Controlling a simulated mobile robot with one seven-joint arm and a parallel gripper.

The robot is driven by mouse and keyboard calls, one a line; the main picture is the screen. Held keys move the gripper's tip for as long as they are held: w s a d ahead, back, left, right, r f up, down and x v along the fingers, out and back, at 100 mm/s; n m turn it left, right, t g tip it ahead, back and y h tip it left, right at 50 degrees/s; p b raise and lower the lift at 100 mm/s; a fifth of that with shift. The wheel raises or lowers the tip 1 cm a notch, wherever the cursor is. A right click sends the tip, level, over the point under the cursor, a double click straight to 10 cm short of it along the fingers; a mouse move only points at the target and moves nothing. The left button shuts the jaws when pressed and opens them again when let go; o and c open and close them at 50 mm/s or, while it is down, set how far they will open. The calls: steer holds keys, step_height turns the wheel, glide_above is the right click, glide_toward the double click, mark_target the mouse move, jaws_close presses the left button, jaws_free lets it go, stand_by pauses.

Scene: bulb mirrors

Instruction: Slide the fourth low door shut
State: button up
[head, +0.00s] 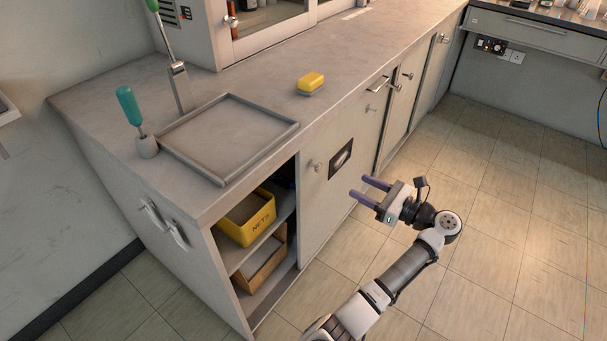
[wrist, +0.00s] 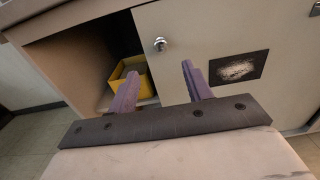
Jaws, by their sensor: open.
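A pale sliding low door (head: 316,205) with a round knob (head: 316,164) and a dark picture panel (head: 341,158) stands beside the open bay at the near end of the counter. I cannot tell for sure that this is the fourth door. In the wrist view the door (wrist: 205,100) fills the right side, with its knob (wrist: 160,44) above and between my fingers. The open bay (wrist: 75,60) is to its left. My gripper (head: 361,187) is open and empty, in front of the door and apart from the knob. Its purple fingers point toward the door.
The open bay holds a yellow NETS bin (head: 247,218) above a brown box (head: 262,262). On the counter (head: 240,85) are a grey tray (head: 228,139), a yellow sponge-like block (head: 311,82) and green-handled tools (head: 129,106). The tiled floor (head: 500,230) at right is clear.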

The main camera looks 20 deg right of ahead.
mark_target(320, 169)
steer(key=x, duration=0.9)
steer(key=f+x, duration=0.1)
steer(key=x, duration=0.4)
steer(key=shift+a, duration=0.1)
jaws_close()
